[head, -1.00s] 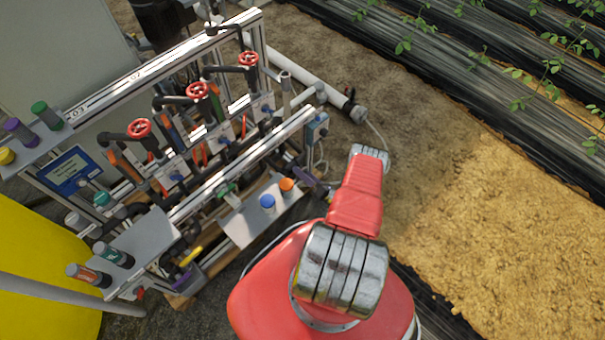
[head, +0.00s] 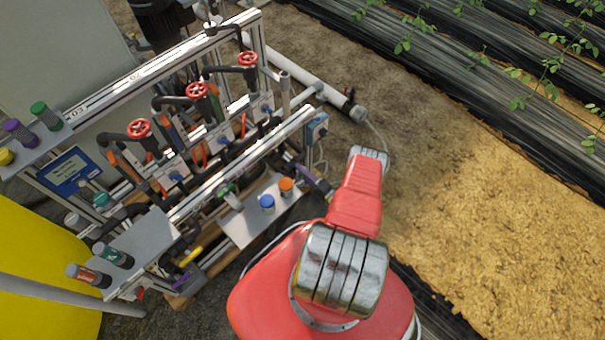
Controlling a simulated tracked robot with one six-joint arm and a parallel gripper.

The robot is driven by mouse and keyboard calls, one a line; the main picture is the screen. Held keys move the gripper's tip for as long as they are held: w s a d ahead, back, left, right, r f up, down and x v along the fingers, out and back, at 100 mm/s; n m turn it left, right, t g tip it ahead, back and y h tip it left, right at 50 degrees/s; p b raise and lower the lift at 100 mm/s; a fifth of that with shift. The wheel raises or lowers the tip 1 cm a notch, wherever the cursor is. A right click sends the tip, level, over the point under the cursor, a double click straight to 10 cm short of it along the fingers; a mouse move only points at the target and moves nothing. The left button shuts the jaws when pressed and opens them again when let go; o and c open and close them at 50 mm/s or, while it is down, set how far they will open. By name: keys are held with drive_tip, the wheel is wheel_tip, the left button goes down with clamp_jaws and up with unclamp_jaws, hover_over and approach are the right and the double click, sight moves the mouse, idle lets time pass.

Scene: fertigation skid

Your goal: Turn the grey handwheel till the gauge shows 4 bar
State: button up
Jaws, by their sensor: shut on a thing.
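I cannot make out a grey handwheel or a readable gauge in the head view. The pipe skid (head: 130,75) stands at the left, with three red handwheels (head: 197,90) along its upper pipes. My red arm reaches up from the bottom middle, right of the skid. Its far end turns away at a silver joint, and my gripper cannot be made out. What it holds is hidden too.
A plate with a blue cap (head: 267,202) and an orange cap (head: 286,185) lies left of my arm. A yellow tank (head: 40,260) fills the lower left. A white pipe (head: 295,72) runs behind the skid.

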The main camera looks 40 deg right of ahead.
drive_tip(key=shift+d+f, duration=0.1)
drive_tip(key=shift+d, duration=0.05)
drive_tip(key=o, duration=1.1)
drive_tip(key=shift+s, duration=0.1)
drive_tip(key=shift+s+d, duration=0.1)
drive_tip(key=shift+s, duration=6.7)
